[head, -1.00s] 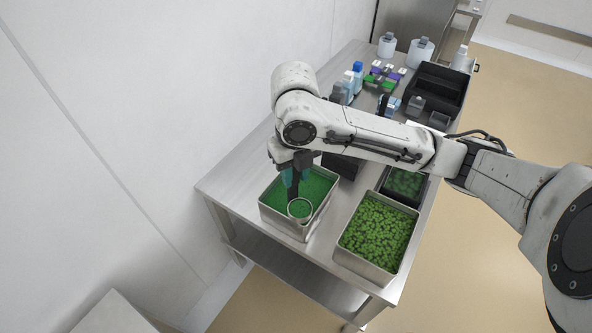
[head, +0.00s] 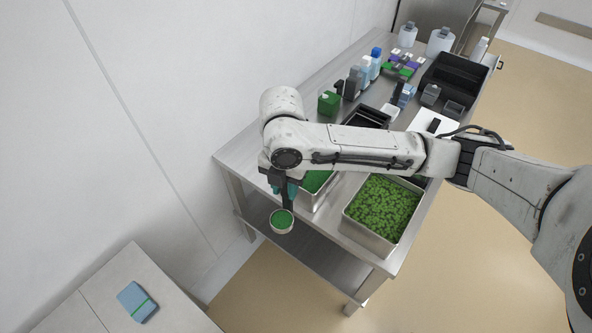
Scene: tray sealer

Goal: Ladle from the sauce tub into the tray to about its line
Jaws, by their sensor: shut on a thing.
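My gripper (head: 287,188) is shut on the ladle's dark upright handle. The ladle cup (head: 282,226) hangs below it, level and holding green sauce. In the picture it shows just beyond the table's near edge, to the left of and below the sauce tub. The steel sauce tub (head: 322,197) with green sauce stands at the near end of the table, partly hidden by my arm and gripper. A black tray (head: 364,115) lies behind my arm on the table; its near part is hidden, and I see no fill line.
A steel pan of green chopped pieces (head: 383,208) stands right of the tub. Bottles (head: 365,70), a green box (head: 329,103) and a large black bin (head: 454,82) stand farther back. A blue packet (head: 138,302) lies on a grey surface at lower left.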

